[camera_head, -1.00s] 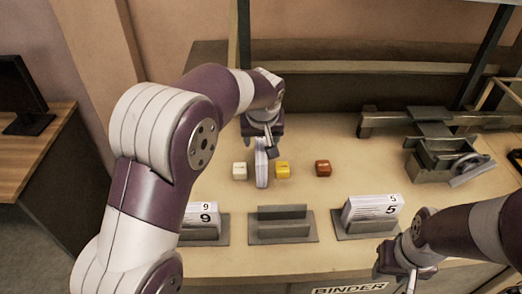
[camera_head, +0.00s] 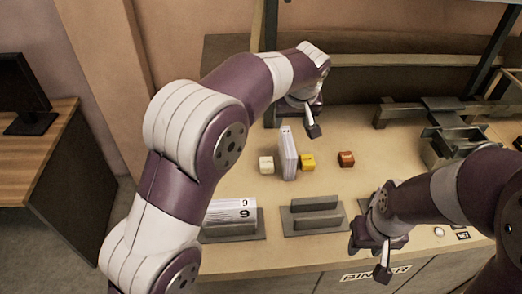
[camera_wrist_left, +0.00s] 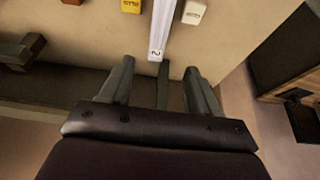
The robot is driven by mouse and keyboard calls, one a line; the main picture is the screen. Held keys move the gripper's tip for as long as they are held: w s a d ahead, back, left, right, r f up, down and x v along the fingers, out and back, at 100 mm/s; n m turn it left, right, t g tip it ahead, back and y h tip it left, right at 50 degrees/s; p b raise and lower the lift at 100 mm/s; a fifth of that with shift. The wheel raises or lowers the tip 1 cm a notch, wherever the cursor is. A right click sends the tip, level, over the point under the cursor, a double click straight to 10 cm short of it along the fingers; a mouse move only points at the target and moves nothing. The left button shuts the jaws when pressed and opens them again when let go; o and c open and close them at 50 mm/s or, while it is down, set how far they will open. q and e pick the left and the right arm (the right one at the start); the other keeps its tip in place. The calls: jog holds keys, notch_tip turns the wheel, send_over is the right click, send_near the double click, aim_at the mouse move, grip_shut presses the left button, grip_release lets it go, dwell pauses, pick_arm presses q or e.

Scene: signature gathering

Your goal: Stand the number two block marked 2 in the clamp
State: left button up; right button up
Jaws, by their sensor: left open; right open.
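The number two block (camera_head: 287,153) stands upright on the table as a thin white slab. Its end marked 2 (camera_wrist_left: 157,53) faces my left gripper in the left wrist view. My left gripper (camera_head: 292,121) is open behind the block. In the left wrist view its fingers (camera_wrist_left: 163,82) are spread to either side of the block's line, just short of its near end. The clamp (camera_head: 440,150) is a grey vise-like device at the right, partly hidden by my right arm. My right gripper (camera_head: 368,258) is open and empty over the front edge.
A cream cube (camera_head: 266,165) stands left of the block; a yellow cube (camera_head: 307,162) is close on its right, and a red-brown cube (camera_head: 346,159) farther right. At the front, the left holder bears a block marked 9 (camera_head: 230,211); the middle holder (camera_head: 313,217) is empty.

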pick_arm(q)
jog(key=b, duration=0.5)
send_over(288, 142)
jog(key=s+d, duration=0.2)
jog(key=f, duration=0.6)
jog(key=shift+a, duration=0.25)
jog(key=f, duration=0.1)
jog(key=w+a+f+p, duration=0.1)
jog(key=f, duration=0.1)
jog(key=shift+w+a+f, duration=0.1)
jog(key=shift+w+a, duration=0.15)
jog(key=shift+a, duration=0.05)
jog(key=p+x, duration=0.1)
jog(key=x, duration=0.1)
jog(key=shift+s+d+f, duration=0.1)
jog(key=shift+d+f, duration=0.05)
jog(key=shift+f, duration=0.4)
jog(key=shift+f, duration=0.25)
